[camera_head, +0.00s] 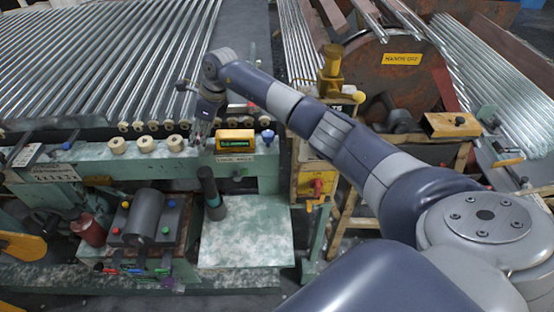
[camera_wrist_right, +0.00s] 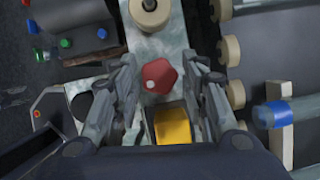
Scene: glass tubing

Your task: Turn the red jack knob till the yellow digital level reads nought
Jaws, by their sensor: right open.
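The red jack knob (camera_wrist_right: 159,76) shows in the right wrist view, on the pale mottled beam, with a small white spot on its top. My right gripper (camera_wrist_right: 161,72) is open, its two fingers on either side of the knob with gaps showing. Whether the tips are level with the knob or above it I cannot tell. In the head view the right gripper (camera_head: 199,138) points down at the beam; the knob is not clear there. The yellow digital level (camera_head: 236,141) sits on the beam just right of it, its green display too small to read. The level (camera_wrist_right: 172,126) is close beside the knob in the wrist view.
Cream rollers (camera_head: 146,143) line the beam left of the gripper. A blue-topped knob (camera_head: 267,136) stands right of the level. Glass tubes (camera_head: 100,60) lie behind. A yellow box with a red switch (camera_head: 316,186) stands to the right.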

